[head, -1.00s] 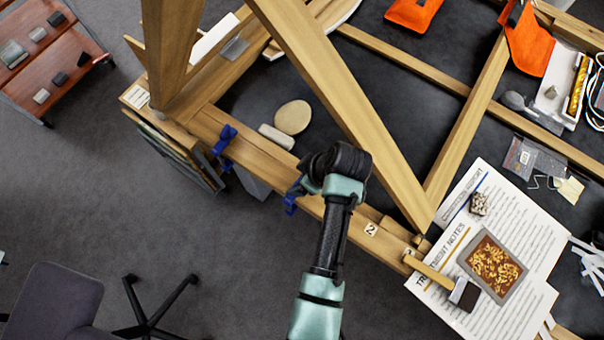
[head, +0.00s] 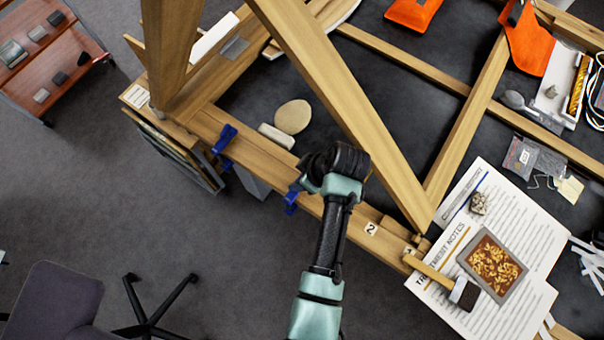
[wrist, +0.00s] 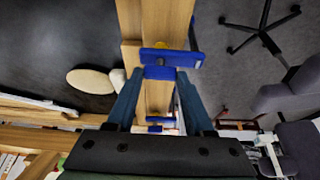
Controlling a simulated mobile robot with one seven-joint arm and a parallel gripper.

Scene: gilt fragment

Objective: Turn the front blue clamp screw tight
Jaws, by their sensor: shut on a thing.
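The front blue clamp (head: 291,202) grips the near wooden beam (head: 262,165), with my wrist and arm covering part of it in the head view. In the wrist view its blue body (wrist: 186,60) sits at the beam, just beyond my fingertips. My gripper (wrist: 163,75) is shut on the blue screw handle, one finger on each side. The exact contact is small and partly hidden by the fingers. A second blue clamp (head: 224,140) sits farther left on the same beam, apart from my gripper.
A slanted wooden beam (head: 345,105) rises just right of my wrist. A pale round pad (head: 293,117) and a pale block (head: 276,136) lie behind the near beam. An office chair (head: 65,305) stands at lower left.

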